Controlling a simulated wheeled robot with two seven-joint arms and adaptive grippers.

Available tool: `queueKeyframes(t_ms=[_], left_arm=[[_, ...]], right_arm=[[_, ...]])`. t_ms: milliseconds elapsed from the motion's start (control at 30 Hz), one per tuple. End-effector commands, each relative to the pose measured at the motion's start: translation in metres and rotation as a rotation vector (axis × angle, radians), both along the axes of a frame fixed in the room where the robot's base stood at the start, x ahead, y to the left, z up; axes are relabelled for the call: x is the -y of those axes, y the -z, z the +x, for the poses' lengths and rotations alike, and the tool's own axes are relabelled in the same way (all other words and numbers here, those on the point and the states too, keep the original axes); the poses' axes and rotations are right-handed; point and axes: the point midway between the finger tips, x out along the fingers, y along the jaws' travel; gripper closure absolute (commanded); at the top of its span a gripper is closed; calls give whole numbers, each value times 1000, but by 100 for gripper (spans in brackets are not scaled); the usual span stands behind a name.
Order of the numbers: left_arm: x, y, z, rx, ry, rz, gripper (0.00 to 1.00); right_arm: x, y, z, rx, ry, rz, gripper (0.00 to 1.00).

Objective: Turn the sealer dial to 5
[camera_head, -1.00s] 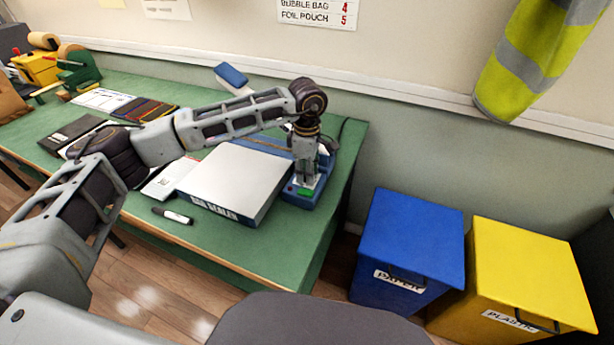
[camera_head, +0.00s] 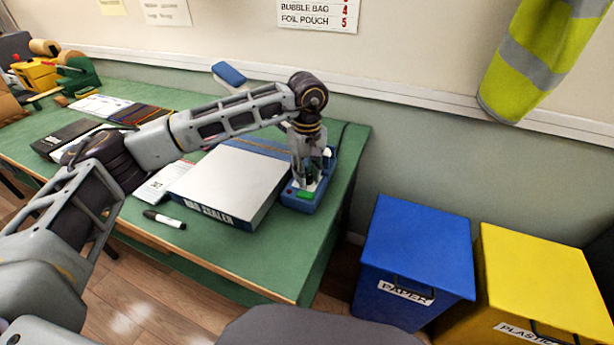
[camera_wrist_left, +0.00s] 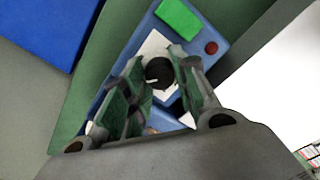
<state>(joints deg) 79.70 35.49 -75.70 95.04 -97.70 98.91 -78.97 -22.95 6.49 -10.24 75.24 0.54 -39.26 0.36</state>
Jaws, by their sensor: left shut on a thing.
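The bag sealer has a white-topped box (camera_head: 228,182) with a blue control panel (camera_head: 300,198) at its right end. In the left wrist view the sealer dial (camera_wrist_left: 158,72) is a black round knob on a white plate, with a green block (camera_wrist_left: 179,19) and a red button (camera_wrist_left: 211,48) beside it. My left gripper (camera_head: 309,180) points down over the panel. In the left wrist view its fingers (camera_wrist_left: 160,80) sit on both sides of the dial, shut on it. The dial's numbers cannot be read. My right gripper is not in view.
The wall chart (camera_head: 318,14) lists bubble bag 4 and foil pouch 5. A marker (camera_head: 164,219) lies on the green table (camera_head: 257,262) in front of the sealer. Blue paper (camera_head: 415,245) and yellow plastic (camera_head: 535,275) bins stand right of the table.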

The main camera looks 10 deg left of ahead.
Motion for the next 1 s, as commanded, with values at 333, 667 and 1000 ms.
queueKeyframes(t_ms=[333, 667, 1000], left_arm=[[0, 0, 1, 3, 187, 0, 95], [0, -1, 1, 3, 246, 0, 95], [0, -1, 1, 3, 247, 0, 69]], right_arm=[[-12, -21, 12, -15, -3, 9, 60], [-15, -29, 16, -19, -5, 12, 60], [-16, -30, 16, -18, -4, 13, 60]])
